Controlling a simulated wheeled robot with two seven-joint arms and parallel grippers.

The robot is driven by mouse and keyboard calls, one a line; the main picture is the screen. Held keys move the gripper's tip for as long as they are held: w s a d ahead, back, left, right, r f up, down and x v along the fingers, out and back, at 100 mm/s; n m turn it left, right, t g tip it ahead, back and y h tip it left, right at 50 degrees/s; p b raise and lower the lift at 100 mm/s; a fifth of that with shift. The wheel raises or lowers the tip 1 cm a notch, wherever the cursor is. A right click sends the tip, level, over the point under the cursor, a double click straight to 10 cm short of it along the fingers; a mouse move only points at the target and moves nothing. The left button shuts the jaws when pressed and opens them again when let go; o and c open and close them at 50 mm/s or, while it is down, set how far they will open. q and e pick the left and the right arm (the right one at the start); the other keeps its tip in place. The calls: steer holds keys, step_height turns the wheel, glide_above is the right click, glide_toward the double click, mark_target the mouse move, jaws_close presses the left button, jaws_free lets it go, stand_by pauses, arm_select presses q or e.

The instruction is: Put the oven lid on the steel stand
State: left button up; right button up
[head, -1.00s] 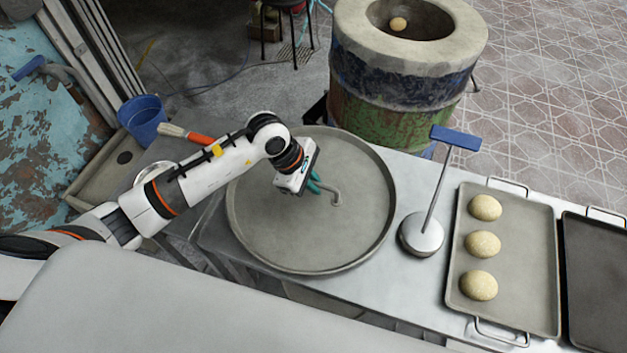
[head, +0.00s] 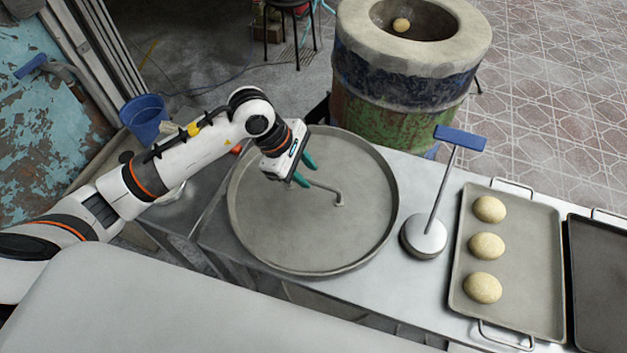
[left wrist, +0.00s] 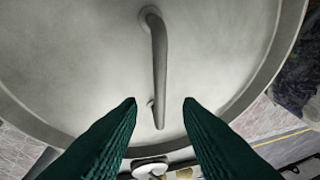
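The oven lid (head: 270,230) is a large round grey disc with a raised rim and a bent bar handle (head: 328,189). In the head view it lies flat over the steel table or stand (head: 216,238), in front of the oven; the lid hides most of what is under it. My left gripper (head: 304,172) is open above the lid, its green fingers spread near the handle. In the left wrist view the handle (left wrist: 159,60) shows in the gap between the fingertips (left wrist: 159,102), with clear space on both sides. My right gripper is not in view.
The barrel oven (head: 405,95) stands open behind, a dough ball (head: 401,25) at its mouth. A blue-handled press (head: 424,240) stands right of the lid. Beyond it are a tray (head: 535,250) with three dough balls and a dark tray (head: 600,280). A blue bucket (head: 144,118) is at left.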

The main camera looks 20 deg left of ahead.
arm_select(q)
steer(key=v, duration=0.6)
steer(key=shift+r+b, duration=0.3)
steer(key=shift+b, duration=0.15)
steer(key=shift+s+a+f, duration=0.1)
steer(key=shift+s+a, duration=0.05)
